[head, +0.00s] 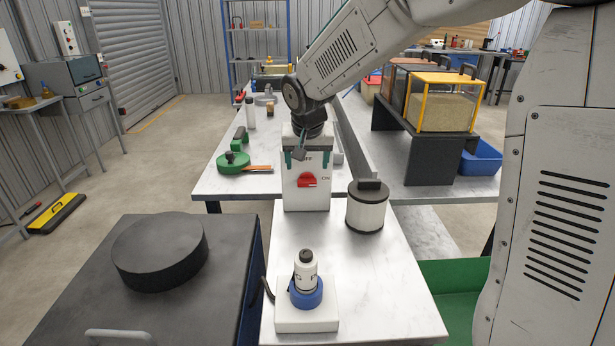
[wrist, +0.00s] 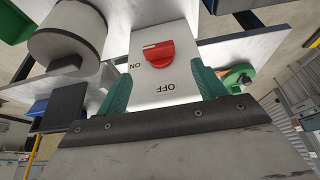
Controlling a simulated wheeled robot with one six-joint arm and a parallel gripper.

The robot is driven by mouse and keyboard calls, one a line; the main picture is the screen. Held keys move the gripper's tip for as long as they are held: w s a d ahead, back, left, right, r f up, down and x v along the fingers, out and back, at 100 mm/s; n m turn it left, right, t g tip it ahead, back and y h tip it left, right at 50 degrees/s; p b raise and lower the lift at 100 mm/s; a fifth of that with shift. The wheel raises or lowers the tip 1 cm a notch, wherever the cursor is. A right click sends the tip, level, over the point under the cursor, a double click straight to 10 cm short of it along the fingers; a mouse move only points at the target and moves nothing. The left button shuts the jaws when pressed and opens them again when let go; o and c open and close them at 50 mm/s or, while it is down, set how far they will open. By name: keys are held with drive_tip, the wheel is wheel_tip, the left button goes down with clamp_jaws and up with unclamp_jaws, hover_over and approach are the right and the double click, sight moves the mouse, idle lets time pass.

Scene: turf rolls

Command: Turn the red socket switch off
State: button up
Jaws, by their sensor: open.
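The red socket switch (head: 307,180) is a rotary knob on the front of an upright white box (head: 306,201), with ON at its right and OFF above it. In the wrist view the red knob (wrist: 158,54) appears the other way up, and its white mark lies toward the ON side. My gripper (head: 306,157) is open at the upper part of the box, its two green fingers apart on either side of the OFF label. In the wrist view my gripper (wrist: 160,72) has nothing between its fingers but the view of the panel. Contact with the box cannot be told.
A white canister with a black top (head: 366,208) stands close to the right of the box. A white bottle on a blue ring (head: 306,277) stands in front. A green tool (head: 234,161) lies to the left. A dark round block (head: 160,250) sits at the front left.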

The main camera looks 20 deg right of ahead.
sight(307, 181)
drive_tip(key=x, duration=0.6)
drive_tip(key=shift+f, duration=0.25)
drive_tip(key=c, duration=1)
